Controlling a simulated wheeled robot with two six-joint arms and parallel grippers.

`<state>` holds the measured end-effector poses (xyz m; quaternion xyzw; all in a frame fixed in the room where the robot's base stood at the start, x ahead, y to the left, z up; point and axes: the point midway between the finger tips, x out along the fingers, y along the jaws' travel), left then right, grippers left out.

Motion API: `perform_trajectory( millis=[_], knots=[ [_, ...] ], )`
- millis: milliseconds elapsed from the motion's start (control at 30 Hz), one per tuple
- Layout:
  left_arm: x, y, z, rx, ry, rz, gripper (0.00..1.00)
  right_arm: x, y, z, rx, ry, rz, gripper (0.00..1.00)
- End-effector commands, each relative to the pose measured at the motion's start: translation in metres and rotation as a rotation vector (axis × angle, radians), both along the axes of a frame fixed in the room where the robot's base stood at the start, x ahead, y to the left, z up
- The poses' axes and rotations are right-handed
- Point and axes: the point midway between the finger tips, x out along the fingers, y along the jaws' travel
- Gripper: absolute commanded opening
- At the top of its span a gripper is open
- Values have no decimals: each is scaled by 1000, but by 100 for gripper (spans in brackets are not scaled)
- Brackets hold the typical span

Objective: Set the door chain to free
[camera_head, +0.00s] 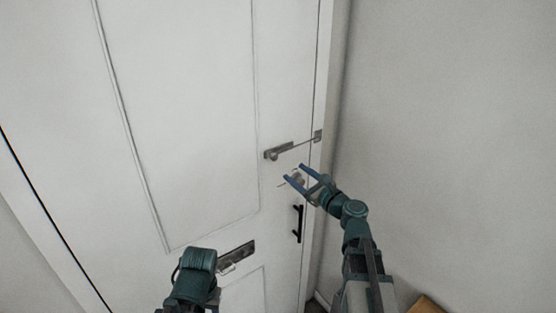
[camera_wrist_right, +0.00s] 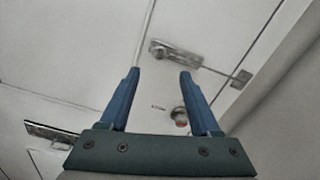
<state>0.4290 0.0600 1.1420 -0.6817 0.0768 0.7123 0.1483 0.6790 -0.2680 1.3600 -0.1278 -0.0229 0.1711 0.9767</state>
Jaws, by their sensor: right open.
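The door chain (camera_head: 304,142) is a thin metal link on the white door (camera_head: 190,100). It runs from a grey slide plate with a round knob (camera_head: 271,155) to a small bracket (camera_head: 318,136) at the frame edge. It also shows in the right wrist view, with its plate (camera_wrist_right: 178,55) ahead of the fingertips. My right gripper (camera_head: 295,172) is open, its blue fingers empty and just below the plate, apart from the chain. It also shows in the right wrist view (camera_wrist_right: 159,72). Only part of my left arm shows at the bottom; its gripper is not visible.
A round lock (camera_wrist_right: 180,115) with a reddish centre sits below the chain, partly behind my right gripper in the head view. A black handle (camera_head: 298,224) is below it. A metal letter plate (camera_head: 244,251) is near my left arm. A bare wall (camera_head: 450,120) stands right.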

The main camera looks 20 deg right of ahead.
Motion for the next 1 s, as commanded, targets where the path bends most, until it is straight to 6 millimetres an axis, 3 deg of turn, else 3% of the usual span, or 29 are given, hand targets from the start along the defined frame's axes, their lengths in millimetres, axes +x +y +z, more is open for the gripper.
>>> perform_trajectory(
  millis=[33, 200, 500, 1000],
  knots=[
    [0, 0, 0, 0, 0, 0, 50, 15, 3, 0, -1, 0, 4, 64],
    [0, 0, 0, 0, 0, 0, 50, 48, 16, 0, -1, 1, 4, 64],
    [0, 0, 0, 0, 0, 0, 50, 89, 32, 0, -2, 0, 2, 64],
    [0, 0, 0, 0, 0, 0, 50, 99, 36, 0, -2, 0, 1, 64]
  ],
)
